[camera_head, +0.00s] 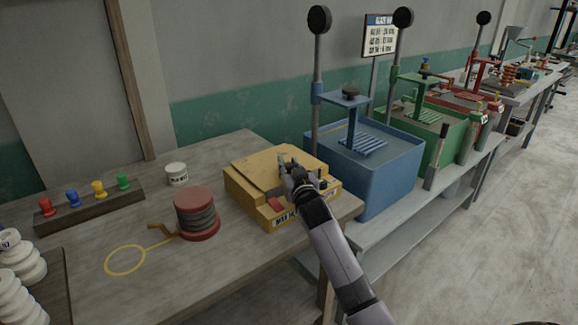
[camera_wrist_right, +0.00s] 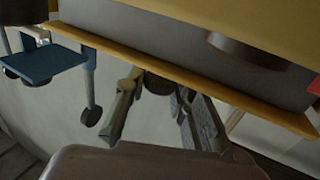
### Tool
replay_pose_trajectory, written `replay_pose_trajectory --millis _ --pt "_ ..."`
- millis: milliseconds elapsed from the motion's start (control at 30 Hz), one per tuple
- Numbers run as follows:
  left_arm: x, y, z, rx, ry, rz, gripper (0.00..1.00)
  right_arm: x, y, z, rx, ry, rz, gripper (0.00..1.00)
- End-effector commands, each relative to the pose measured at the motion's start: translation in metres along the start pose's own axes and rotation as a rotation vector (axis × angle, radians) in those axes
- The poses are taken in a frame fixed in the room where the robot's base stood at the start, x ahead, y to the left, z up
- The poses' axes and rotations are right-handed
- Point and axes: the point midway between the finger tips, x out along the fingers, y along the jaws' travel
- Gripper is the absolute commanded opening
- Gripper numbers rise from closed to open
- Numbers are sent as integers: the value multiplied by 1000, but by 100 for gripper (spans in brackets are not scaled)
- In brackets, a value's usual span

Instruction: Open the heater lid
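The heater is a yellow box (camera_head: 308,206) with a dark-lettered label and a small red patch on its front, at the right end of the wooden table. Its flat yellow lid (camera_head: 255,168) lies over the top; I cannot tell whether it is slightly raised. My right gripper (camera_head: 288,162) is at the lid's right part, and the arm hides some of the box's front. In the right wrist view, the two fingers (camera_wrist_right: 160,112) are spread beside a yellow edge (camera_wrist_right: 175,72). My left gripper is out of view.
A red spool (camera_head: 197,212) and a small white jar (camera_head: 176,173) stand left of the heater. A rack of coloured pegs (camera_head: 92,205) is farther left. A blue tank (camera_head: 372,180) with a press stands close at right. The table's front middle is clear.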

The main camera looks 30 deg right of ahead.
Motion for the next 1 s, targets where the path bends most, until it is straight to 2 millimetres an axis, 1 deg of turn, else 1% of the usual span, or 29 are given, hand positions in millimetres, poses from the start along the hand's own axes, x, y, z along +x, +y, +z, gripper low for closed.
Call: replay_pose_trajectory --millis 33,300,767,867,1000 --pt "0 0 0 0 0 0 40 0 0 0 0 0 0 17" --pt "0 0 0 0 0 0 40 0 0 0 0 0 0 0" --pt "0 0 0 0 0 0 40 0 0 0 0 -1 0 0" --pt "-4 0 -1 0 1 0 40 2 -1 -3 -3 -8 -1 0" --pt "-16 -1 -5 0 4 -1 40 12 -4 -13 -16 -39 0 0"
